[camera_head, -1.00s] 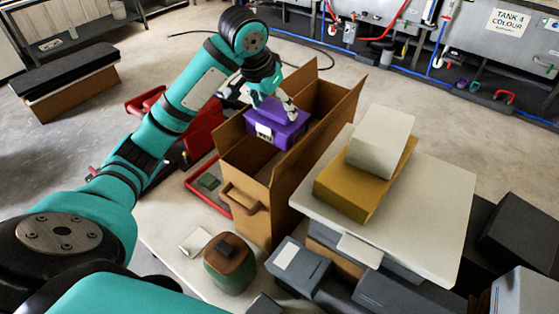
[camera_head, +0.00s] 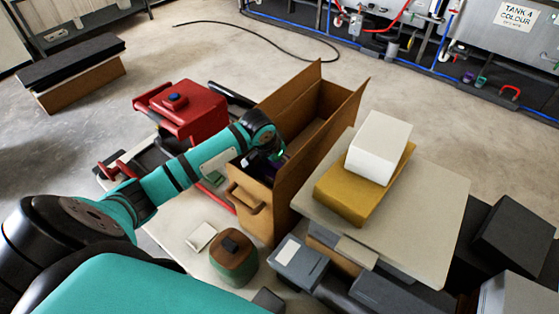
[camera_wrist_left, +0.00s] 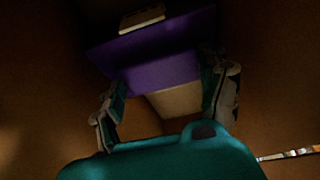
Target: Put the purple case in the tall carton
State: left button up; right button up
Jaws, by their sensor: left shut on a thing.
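The tall carton (camera_head: 283,213) stands open at the top, its flaps up, with a handle on its near side. My left arm reaches over its near left edge, and my left gripper (camera_wrist_left: 163,88) is down inside it, mostly hidden in the head view. In the left wrist view the gripper's two fingers are on either side of the purple case (camera_wrist_left: 150,55), shut on it. Brown carton walls surround the case there, in dim light. Only a dark purple sliver of the case shows in the head view. My right gripper is not in view.
Right of the carton, a pale board (camera_head: 432,215) carries a yellow box (camera_head: 345,192) and a white box (camera_head: 379,148). A green-brown pot (camera_head: 234,262) and grey boxes (camera_head: 298,265) stand in front. A red case (camera_head: 184,108) lies behind my arm.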

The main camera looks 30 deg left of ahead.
pick_arm(q)
jog(key=shift+f, duration=0.4)
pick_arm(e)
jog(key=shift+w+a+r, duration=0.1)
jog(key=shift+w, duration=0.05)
pick_arm(q)
jog(key=o, duration=1.6)
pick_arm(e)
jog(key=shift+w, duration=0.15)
pick_arm(q)
jog(key=v, duration=1.2)
